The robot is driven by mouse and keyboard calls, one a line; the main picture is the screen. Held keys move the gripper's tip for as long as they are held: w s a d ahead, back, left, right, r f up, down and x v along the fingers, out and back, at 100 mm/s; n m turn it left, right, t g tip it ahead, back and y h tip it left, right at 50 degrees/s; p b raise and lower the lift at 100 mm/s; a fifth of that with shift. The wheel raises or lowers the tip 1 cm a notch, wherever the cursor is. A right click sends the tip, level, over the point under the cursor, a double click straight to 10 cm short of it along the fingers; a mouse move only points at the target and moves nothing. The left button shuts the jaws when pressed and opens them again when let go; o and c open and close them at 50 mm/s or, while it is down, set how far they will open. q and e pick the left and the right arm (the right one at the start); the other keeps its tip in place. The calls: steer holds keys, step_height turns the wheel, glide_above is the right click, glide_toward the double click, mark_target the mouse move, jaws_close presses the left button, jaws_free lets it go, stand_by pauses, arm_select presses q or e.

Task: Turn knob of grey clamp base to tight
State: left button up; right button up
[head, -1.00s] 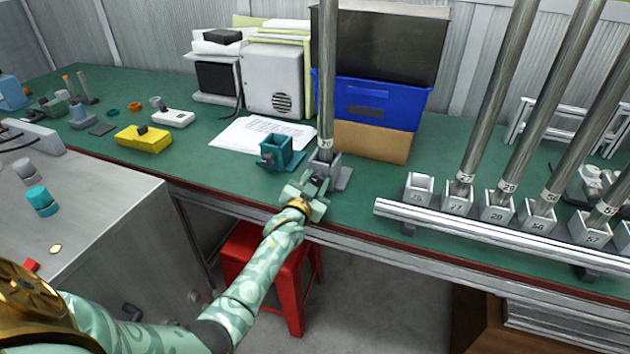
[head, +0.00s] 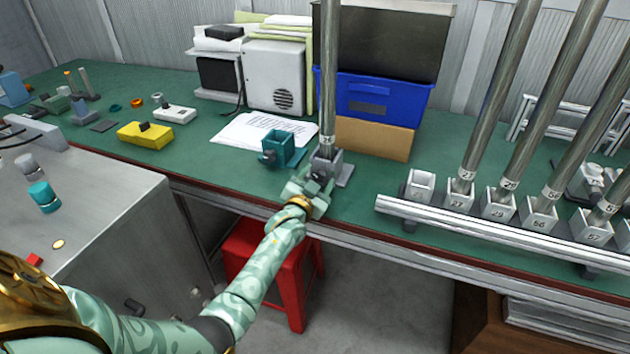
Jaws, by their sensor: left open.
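The grey clamp base (head: 335,162) stands on the green bench near its front edge. A metal pole (head: 328,80) with a number label rises upright from it. Its knob is small and dark, at the front of the base, and my gripper largely hides it. My left gripper (head: 316,180) is open at the front of the base, with its fingers around or close beside the knob; I cannot tell whether they touch it. My right gripper is not in view.
A teal clamp base (head: 279,148) stands just left, near a paper sheet (head: 255,133). A blue crate (head: 370,98) is behind. A rail (head: 470,232) with several clamp bases and tall poles is on the right. A red stool (head: 270,262) is below the bench.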

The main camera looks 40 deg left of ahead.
arm_select(q)
steer(key=p+v, duration=0.1)
steer(key=v, duration=0.1)
steer(key=p+v, duration=0.1)
steer(key=v, duration=0.1)
steer(key=p+v, duration=0.1)
steer(key=v, duration=0.1)
steer(key=shift+r, duration=0.35)
steer(key=p+v, duration=0.3)
steer(key=v, duration=0.7)
steer(key=shift+f, duration=0.45)
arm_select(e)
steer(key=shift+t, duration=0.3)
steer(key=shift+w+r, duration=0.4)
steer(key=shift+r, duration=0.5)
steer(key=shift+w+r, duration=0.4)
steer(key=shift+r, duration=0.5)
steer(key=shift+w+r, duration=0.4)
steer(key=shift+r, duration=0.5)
arm_select(q)
steer(key=shift+s, duration=0.15)
